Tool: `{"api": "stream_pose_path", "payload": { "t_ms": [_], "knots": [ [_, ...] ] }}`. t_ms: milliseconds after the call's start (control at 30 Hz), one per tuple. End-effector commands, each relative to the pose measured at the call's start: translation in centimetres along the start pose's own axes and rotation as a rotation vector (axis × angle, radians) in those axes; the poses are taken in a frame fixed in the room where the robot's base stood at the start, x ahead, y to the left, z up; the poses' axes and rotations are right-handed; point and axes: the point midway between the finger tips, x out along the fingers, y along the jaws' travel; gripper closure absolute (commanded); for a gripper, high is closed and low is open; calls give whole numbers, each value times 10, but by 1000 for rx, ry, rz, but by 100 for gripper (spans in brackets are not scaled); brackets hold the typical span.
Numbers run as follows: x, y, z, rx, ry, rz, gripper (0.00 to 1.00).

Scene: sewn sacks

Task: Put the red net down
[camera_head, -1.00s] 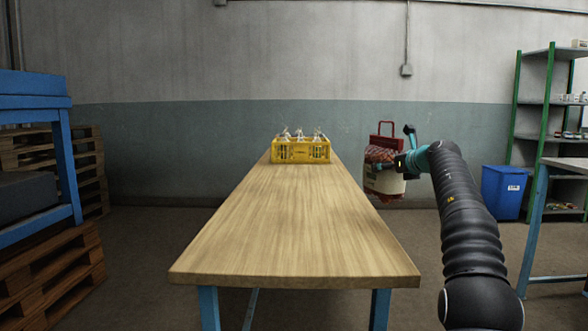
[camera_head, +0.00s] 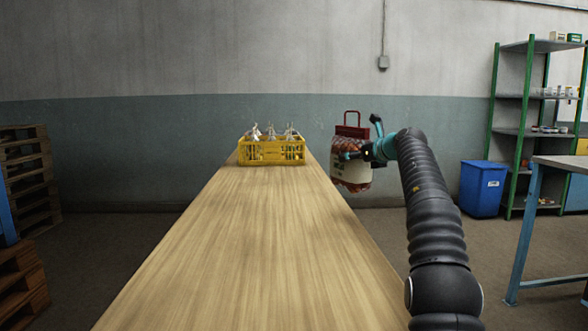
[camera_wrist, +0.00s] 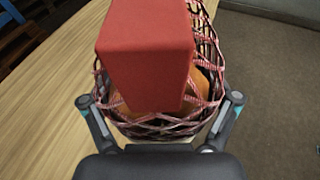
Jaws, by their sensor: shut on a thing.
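The red net (camera_head: 351,172) hangs from my gripper (camera_head: 360,152) near the right edge of the wooden table (camera_head: 240,250). It has a red handle on top, reddish mesh and a pale label band. In the wrist view the red net (camera_wrist: 208,50) fills the space between the fingers of my gripper (camera_wrist: 160,108), with a red block-like top and orange contents behind the mesh. The fingers are shut on it from both sides. In the head view I cannot tell whether its underside is over the tabletop or beside it.
A yellow crate (camera_head: 272,152) with several whitish tied sacks stands at the table's far end. The tabletop in front of it is bare. A blue bin (camera_head: 482,189), a green shelf (camera_head: 522,132) and another table (camera_head: 530,230) are at right. Wooden pallets (camera_head: 28,180) are at left.

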Motion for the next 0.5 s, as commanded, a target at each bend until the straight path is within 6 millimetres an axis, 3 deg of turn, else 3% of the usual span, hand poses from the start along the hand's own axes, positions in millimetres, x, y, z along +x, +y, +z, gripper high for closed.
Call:
{"api": "stream_pose_path", "payload": {
  "t_ms": [500],
  "knots": [
    [-2,67,-42,-3,-5,7,82]
  ]
}}
